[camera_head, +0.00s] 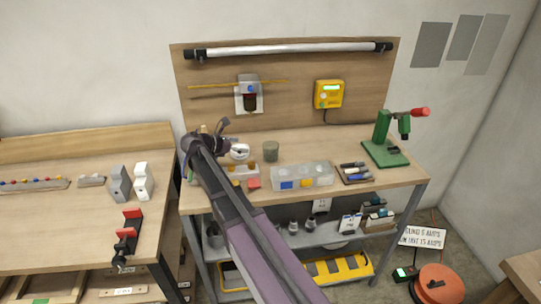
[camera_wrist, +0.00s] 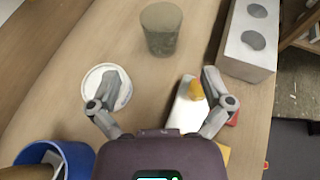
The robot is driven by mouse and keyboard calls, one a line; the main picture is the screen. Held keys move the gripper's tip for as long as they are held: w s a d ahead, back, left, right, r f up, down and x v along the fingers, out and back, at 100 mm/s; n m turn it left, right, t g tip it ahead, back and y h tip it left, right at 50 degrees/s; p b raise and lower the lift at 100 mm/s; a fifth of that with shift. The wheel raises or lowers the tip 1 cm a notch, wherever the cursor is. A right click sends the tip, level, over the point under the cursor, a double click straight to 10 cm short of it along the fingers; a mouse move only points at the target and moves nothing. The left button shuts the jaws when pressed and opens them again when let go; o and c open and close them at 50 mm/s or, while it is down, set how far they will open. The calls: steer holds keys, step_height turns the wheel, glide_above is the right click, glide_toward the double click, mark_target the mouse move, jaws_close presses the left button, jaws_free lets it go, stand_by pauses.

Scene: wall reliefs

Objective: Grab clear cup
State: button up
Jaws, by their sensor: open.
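A greenish-grey, see-through-looking cup (camera_head: 271,151) stands upright on the middle workbench; I take it for the clear cup. In the wrist view the cup (camera_wrist: 160,30) is at the top, beyond my fingertips and roughly centred between them. My gripper (camera_wrist: 161,78) is open, with its fingers spread wide and nothing between them but bare bench top. In the head view my gripper (camera_head: 226,132) is left of the cup and apart from it, over the bench's left part.
A white round item (camera_wrist: 106,87) lies by my left finger, and a white block with a yellow top (camera_wrist: 190,105) by the right. A blue container (camera_wrist: 55,160) is at lower left. A clear box (camera_head: 302,176), a pen tray (camera_head: 355,172) and a green press (camera_head: 385,145) stand rightward.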

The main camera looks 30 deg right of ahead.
steer(key=b, duration=0.3)
glide_toward(271, 147)
steer(key=shift+s+d+r, duration=0.2)
steer(key=shift+s+d, duration=0.3)
steer(key=shift+d, duration=0.05)
steer(key=shift+s+d+r, duration=0.2)
steer(key=shift+s+d, duration=0.25)
steer(key=shift+d, duration=0.1)
steer(key=shift+d+f, duration=0.1)
steer(key=shift+d, duration=0.45)
steer(key=shift+b+x, duration=1.3)
steer(key=shift+x, duration=1.35)
steer(key=shift+s+a+f, duration=0.1)
steer(key=shift+a, duration=0.05)
steer(key=c, duration=0.8)
